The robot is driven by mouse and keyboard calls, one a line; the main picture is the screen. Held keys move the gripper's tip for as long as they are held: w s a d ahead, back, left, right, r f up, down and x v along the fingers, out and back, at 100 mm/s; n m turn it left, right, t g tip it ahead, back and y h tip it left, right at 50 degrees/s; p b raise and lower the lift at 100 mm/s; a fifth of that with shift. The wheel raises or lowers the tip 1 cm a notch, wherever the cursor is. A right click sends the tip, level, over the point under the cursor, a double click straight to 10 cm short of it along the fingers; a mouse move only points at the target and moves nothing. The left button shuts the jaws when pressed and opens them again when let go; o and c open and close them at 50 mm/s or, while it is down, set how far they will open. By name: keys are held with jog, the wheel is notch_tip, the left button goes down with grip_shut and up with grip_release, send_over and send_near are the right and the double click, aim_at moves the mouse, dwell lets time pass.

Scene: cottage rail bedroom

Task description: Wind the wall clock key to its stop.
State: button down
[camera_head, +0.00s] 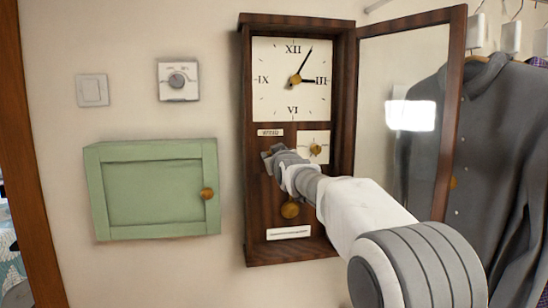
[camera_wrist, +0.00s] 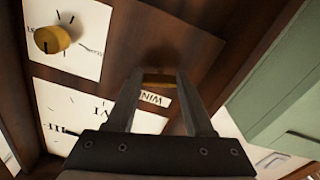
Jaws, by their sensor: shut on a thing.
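The wall clock (camera_head: 304,245) hangs in the middle of the head view, a dark wooden case with a white face (camera_head: 275,95) and its glazed door (camera_head: 455,110) swung open to the right. My gripper (camera_head: 269,155) reaches into the case just below a small label plate (camera_head: 270,132). In the wrist view, my gripper (camera_wrist: 157,78) has its two fingers on either side of the brass winding key (camera_wrist: 158,84) and is shut on it. The key lies beside the label (camera_wrist: 154,98), which shows part of "WIND". In the head view my gripper hides the key.
A small white dial with a brass knob (camera_head: 315,149) sits right of my gripper, and a brass pendulum bob (camera_head: 290,210) hangs below. A green cabinet (camera_head: 150,230), thermostat (camera_head: 178,81) and light switch (camera_head: 92,90) are on the left wall. Clothes (camera_head: 490,150) hang at right.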

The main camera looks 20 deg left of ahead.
jog(key=shift+r+n+b, duration=0.2)
jog(key=shift+n+b, duration=1.2)
jog(key=shift+n, duration=15.9)
jog(key=shift+c, duration=1.4)
grip_release()
